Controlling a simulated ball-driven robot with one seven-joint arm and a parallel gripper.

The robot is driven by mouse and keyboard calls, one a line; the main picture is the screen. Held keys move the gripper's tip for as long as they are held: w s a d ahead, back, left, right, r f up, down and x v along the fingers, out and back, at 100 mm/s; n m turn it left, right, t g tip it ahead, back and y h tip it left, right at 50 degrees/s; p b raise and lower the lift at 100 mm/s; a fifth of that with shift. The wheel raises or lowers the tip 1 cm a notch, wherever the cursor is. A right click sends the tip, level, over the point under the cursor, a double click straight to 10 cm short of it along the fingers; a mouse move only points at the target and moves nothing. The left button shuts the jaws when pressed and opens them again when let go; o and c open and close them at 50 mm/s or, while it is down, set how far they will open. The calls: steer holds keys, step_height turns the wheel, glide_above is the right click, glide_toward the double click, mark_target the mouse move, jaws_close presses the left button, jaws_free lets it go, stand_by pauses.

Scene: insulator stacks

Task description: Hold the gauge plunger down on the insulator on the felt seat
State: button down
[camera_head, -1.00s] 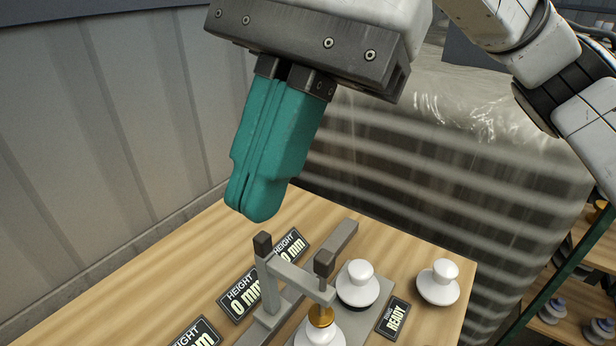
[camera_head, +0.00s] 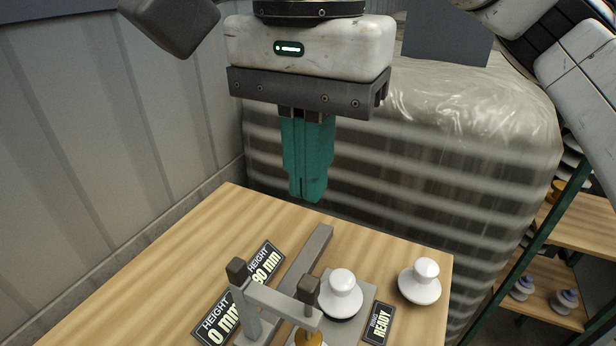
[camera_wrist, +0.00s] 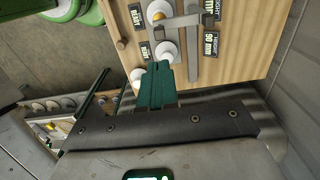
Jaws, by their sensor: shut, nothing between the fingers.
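The gauge (camera_head: 265,305) is a grey frame with dark-capped posts and a crossbar. Its brass plunger (camera_head: 310,339) shows at the bottom edge of the head view and in the wrist view (camera_wrist: 158,16). A white insulator (camera_wrist: 157,8) is at the brass plunger in the wrist view; whether they touch I cannot tell. Another white insulator (camera_head: 341,291) stands upright on a grey plate (camera_head: 366,297) beside the gauge. Which seat is felt I cannot tell. My gripper (camera_head: 308,196) is shut and empty, green fingers pointing down, above and behind the gauge, touching nothing.
A third insulator (camera_head: 420,281) stands at the right of the wooden table (camera_head: 200,245). Signs read 0 mm (camera_head: 217,322), 90 mm (camera_head: 264,264) and RING READY (camera_head: 379,324). A wrapped stack (camera_head: 430,150) stands behind; a shelf (camera_head: 560,265) is at right. The table's left part is clear.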

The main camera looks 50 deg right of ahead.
mark_target(310, 283)
step_height(310, 283, down, 12)
steer(key=shift+r+p, duration=0.1)
steer(key=shift+p, duration=0.85)
step_height(310, 283, down, 4)
steer(key=b, duration=0.5)
steer(key=shift+f, duration=0.2)
steer(key=shift+s+f, duration=0.15)
steer(key=shift+r, duration=0.25)
step_height(310, 283, up, 14)
steer(key=shift+r+p, duration=0.25)
steer(key=shift+p, duration=0.15)
